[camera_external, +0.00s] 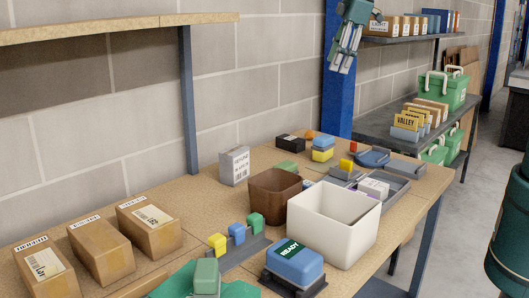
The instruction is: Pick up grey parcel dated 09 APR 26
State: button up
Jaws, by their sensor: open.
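A grey parcel (235,168) stands upright on the wooden table near the wall, left of a brown bin. It has a light label with dark print, too small for me to read a date. My gripper (342,64) hangs high at the top of the view, in front of the blue post. It is open with its fingers pointing down and nothing between them. It is well above the table and far to the right of the grey parcel in the picture.
A brown bin (262,196) and a white bin (310,238) stand right of the parcel. Brown parcels (150,229) line the left side. A blue block marked READY (294,263) sits at the front. A wooden shelf (120,27) with a grey post (188,100) overhangs the left.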

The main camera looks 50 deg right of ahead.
jog(key=w+a+f+n, duration=0.2)
jog(key=w+a+f, duration=0.2)
jog(key=w+a, duration=0.15)
jog(key=n+g, duration=0.3)
jog(key=n, duration=0.3)
send_near(235, 149)
jog(key=s+d, duration=0.2)
jog(key=d, duration=0.3)
jog(key=w+a+f, duration=0.1)
jog(key=f, duration=0.1)
jog(key=a+f+n, duration=0.1)
jog(key=a+f, duration=0.1)
jog(key=f, duration=0.1)
jog(key=w+a+f+n, duration=0.1)
jog(key=a+f, duration=0.1)
jog(key=f, duration=0.1)
jog(key=shift+w+a+f+g+h+b, duration=0.1)
jog(key=shift+w+f+g+h+b, duration=0.05)
jog(key=shift+w+g+h+b, duration=0.2)
jog(key=shift+a+f, duration=0.35)
jog(key=shift+f, duration=0.2)
jog(key=shift+f, duration=1.25)
jog(key=shift+f, duration=0.15)
jog(key=shift+f+p, duration=0.35)
jog(key=shift+f, duration=2.15)
